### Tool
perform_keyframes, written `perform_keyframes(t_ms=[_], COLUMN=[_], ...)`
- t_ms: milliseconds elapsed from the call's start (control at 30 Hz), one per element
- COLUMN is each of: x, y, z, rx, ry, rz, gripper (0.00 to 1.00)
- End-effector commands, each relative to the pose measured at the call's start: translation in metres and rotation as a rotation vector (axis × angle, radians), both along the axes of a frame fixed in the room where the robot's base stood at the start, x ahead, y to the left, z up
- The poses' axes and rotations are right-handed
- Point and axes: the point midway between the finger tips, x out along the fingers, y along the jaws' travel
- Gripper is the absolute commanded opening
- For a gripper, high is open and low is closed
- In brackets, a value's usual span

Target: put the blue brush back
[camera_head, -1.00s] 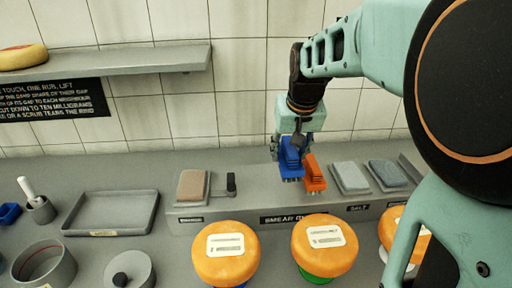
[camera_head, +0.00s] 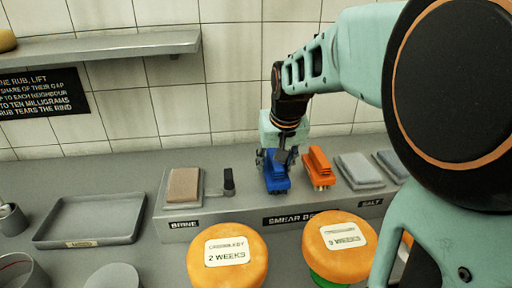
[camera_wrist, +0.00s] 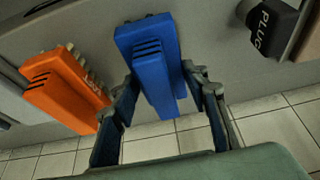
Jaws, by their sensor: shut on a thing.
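The blue brush (camera_head: 276,182) is at the raised grey ledge labelled "SMEAR B..." (camera_head: 245,217), left of the orange brush (camera_head: 318,168). My gripper (camera_head: 277,155) is above it, pointing down, shut on the blue brush. In the wrist view the blue brush (camera_wrist: 152,62) lies between my two fingers (camera_wrist: 165,105). The orange brush (camera_wrist: 65,88) is beside it, apart from my fingers. I cannot tell whether the blue brush touches the ledge.
A tan pad (camera_head: 184,185) and a dark plug (camera_head: 228,182) stand to the left. A grey pad (camera_head: 359,170) lies right. Orange-topped cheese wheels (camera_head: 228,255) stand in front. An empty tray (camera_head: 90,220) is at left. A tiled wall is close behind.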

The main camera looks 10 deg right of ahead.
Motion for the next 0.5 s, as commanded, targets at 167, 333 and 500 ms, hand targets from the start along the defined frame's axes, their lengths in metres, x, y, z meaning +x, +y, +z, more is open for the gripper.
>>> perform_keyframes(t_ms=[167, 333, 500], x=[0.0005, 0.0004, 0.0001], y=[0.0003, 0.0003, 0.0003], z=[0.0017, -0.0031, -0.0024], rx=[0.0, 0.0, 0.0], ry=[-0.002, -0.001, 0.0], rz=[0.001, 0.001, 0.001], gripper=[0.22, 0.22, 0.58])
